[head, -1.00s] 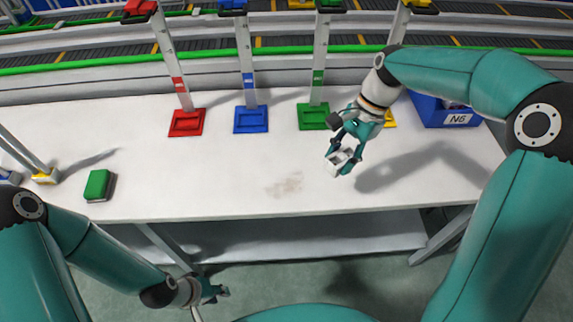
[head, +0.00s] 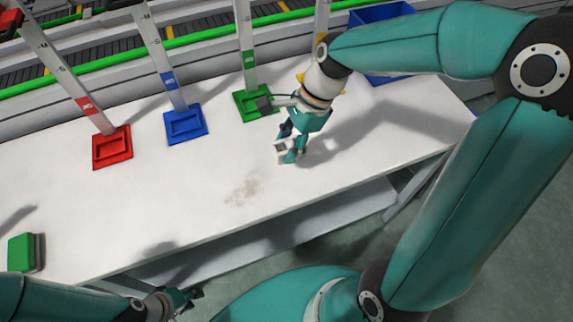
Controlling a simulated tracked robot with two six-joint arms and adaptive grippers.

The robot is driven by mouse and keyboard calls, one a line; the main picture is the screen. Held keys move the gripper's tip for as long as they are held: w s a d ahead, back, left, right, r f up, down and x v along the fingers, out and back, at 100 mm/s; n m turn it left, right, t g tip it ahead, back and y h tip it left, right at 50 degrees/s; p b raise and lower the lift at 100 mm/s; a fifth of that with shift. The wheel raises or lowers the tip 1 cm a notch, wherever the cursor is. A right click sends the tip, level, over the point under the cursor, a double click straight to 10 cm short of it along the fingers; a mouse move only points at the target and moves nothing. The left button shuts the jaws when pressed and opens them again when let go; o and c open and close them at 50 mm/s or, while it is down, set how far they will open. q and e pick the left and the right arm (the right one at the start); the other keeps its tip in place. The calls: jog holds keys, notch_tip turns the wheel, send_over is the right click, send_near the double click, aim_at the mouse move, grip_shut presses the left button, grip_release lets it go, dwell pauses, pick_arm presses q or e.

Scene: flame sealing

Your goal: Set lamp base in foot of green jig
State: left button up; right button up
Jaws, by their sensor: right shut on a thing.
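The green jig's post (head: 246,42) rises from a green foot (head: 255,103) with a shallow recess, near the back of the table.
A red jig foot (head: 112,148) and a blue jig foot (head: 185,126) stand left of the green one. A blue bin (head: 382,14) is at the back right. A green block (head: 22,252) lies at the left.

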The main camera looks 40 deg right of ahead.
aim_at(283, 176)
notch_tip(283, 176, down, 8)
jog(key=shift+f+b, duration=0.15)
jog(key=shift+b, duration=0.15)
jog(key=shift+f, duration=0.1)
jog(key=o, duration=1.1)
jog(key=shift+o, duration=0.2)
jog(key=shift+d+r, duration=0.15)
jog(key=shift+r, duration=0.4)
jog(key=p+v, duration=0.1)
jog(key=v, duration=1)
